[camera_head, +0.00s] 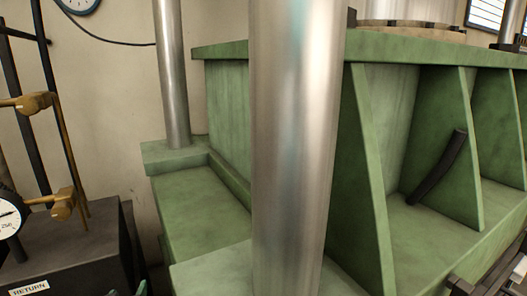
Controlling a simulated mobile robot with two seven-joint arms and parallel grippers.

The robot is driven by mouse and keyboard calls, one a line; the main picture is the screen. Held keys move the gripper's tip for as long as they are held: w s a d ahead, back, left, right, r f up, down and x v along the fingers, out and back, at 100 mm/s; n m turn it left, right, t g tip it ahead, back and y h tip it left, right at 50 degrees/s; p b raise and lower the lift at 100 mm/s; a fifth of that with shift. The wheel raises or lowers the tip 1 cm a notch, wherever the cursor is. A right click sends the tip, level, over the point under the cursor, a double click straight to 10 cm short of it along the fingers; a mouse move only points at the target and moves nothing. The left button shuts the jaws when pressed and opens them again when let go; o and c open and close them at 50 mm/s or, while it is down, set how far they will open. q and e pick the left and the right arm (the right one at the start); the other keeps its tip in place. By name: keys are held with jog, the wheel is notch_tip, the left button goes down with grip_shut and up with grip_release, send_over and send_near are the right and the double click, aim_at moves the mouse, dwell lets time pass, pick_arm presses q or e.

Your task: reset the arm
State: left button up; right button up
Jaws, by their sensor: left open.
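Only a small dark tip of what looks like my left gripper (130,290) shows at the bottom edge, left of centre, in front of the dark box. It looks open, and I see nothing between its fingers. The rest of the left arm is out of the picture. My right gripper is not in view.
A green machine frame (195,205) with ribbed bays fills the middle and right. A thick steel column (292,150) stands close in front, a thinner one (172,75) behind. A dark box (70,250) labelled RETURN, brass fittings (30,103) and a gauge (8,215) stand left.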

pick_arm(q)
jog(key=s+d+f+m+g+h, duration=0.1)
jog(key=s+d+f+m, duration=0.1)
jog(key=s+f, duration=0.6)
jog(key=s+d+f+m+g+h, duration=0.2)
jog(key=s+d+f, duration=0.3)
jog(key=s+f, duration=0.3)
jog(key=s+d+f+m+g+h, duration=0.1)
jog(key=s+d+f+m+h, duration=0.1)
jog(key=s+f, duration=0.6)
jog(key=s+d+m, duration=0.1)
jog(key=s+d, duration=0.1)
jog(key=s, duration=0.2)
jog(key=shift+d+f+g, duration=0.15)
jog(key=shift+d+g, duration=0.05)
jog(key=shift+g, duration=0.2)
jog(key=shift+s, duration=0.1)
